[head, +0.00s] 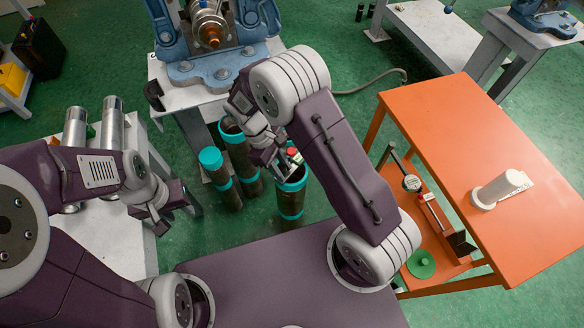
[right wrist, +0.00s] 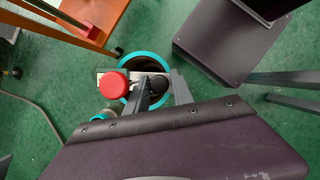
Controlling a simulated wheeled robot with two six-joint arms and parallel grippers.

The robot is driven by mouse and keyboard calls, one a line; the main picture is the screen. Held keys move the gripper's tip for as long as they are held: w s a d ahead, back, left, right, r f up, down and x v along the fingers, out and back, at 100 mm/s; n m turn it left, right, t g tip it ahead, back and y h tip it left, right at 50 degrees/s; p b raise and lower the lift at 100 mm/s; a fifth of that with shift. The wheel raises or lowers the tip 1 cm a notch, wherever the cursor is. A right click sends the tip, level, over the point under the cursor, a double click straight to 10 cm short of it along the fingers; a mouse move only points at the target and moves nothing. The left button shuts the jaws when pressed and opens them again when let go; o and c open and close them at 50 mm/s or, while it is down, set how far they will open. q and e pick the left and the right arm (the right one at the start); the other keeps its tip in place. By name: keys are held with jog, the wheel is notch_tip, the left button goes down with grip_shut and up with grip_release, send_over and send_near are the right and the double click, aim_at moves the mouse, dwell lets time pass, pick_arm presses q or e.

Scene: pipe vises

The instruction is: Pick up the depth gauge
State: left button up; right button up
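A gauge with a round white dial (head: 411,183) and a long bar lies on the lower shelf of the orange cart. A small device with a red cap (right wrist: 115,83) and a black knob (right wrist: 156,86) is at my right gripper (right wrist: 162,90), over the mouth of a teal-rimmed pipe. Its red cap also shows in the head view (head: 292,152). I cannot tell which of the two is the depth gauge. The right fingers are apart on either side of the black knob; contact is unclear. My left gripper (head: 160,221) is near the grey bench; its fingertips are unclear.
Several dark pipes with teal bands stand on the floor, one being the front pipe (head: 291,204). The orange cart (head: 530,190) carries a white cylinder (head: 500,189). A green disc (head: 421,264) lies on its lower shelf. A blue vise (head: 212,62) stands behind.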

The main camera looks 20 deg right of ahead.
jog(key=shift+s+d+f, duration=0.1)
jog(key=shift+d+f, duration=0.05)
jog(key=shift+f, duration=0.15)
grip_shut()
dwell(1.2)
